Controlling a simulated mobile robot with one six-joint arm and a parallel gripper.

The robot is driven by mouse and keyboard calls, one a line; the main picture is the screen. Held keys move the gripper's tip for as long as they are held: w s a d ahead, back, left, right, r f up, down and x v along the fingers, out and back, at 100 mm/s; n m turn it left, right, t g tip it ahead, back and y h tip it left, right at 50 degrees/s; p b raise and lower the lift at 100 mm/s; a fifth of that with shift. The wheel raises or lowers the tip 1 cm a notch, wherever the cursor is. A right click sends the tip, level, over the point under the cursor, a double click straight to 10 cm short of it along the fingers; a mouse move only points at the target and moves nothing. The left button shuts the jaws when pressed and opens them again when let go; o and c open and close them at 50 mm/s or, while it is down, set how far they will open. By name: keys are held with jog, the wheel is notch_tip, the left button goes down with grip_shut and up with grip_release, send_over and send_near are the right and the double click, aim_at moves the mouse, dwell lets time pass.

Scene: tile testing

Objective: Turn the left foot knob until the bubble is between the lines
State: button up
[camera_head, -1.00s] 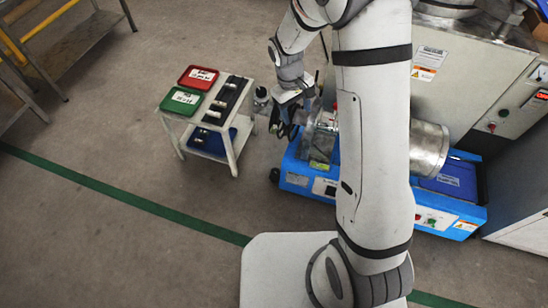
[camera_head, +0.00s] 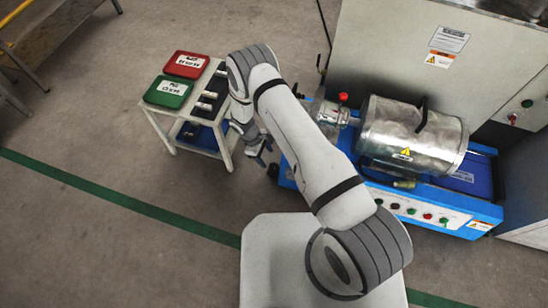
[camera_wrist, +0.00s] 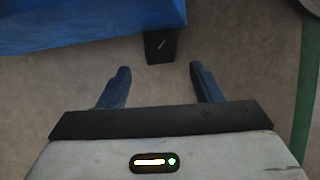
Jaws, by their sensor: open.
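The blue machine base (camera_head: 287,177) stands on the floor at the middle right in the head view. Its blue side (camera_wrist: 80,25) fills the top left of the wrist view. A black foot knob (camera_wrist: 160,46) with a small light mark shows at the edge of that side; in the head view it appears as a dark shape (camera_head: 273,172) at the base's left end. My gripper (camera_wrist: 159,68) is open and empty. Its two blue fingers point toward the knob, which lies beyond and between their tips. I cannot make out the bubble or its lines.
A metal drum (camera_head: 412,135) lies on the machine, with a control panel (camera_head: 425,212) in front. A small table (camera_head: 170,127) with a red tray (camera_head: 186,65) and a green tray (camera_head: 168,91) stands left. The floor (camera_head: 90,140) further left is clear.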

aim_at(273, 167)
jog(key=b+x, duration=0.2)
jog(key=x, duration=0.6)
jog(key=shift+w+b, duration=0.2)
jog(key=shift+b, duration=0.2)
jog(key=shift+c, duration=0.5)
jog(key=c, duration=0.9)
jog(key=shift+s+a+n+t, duration=0.1)
jog(key=shift+n+t, duration=0.3)
jog(key=shift+n, duration=0.65)
jog(key=shift+s+n+t, duration=0.1)
jog(key=shift+n+t, duration=0.3)
jog(key=shift+n, duration=0.65)
jog(key=o, duration=1)
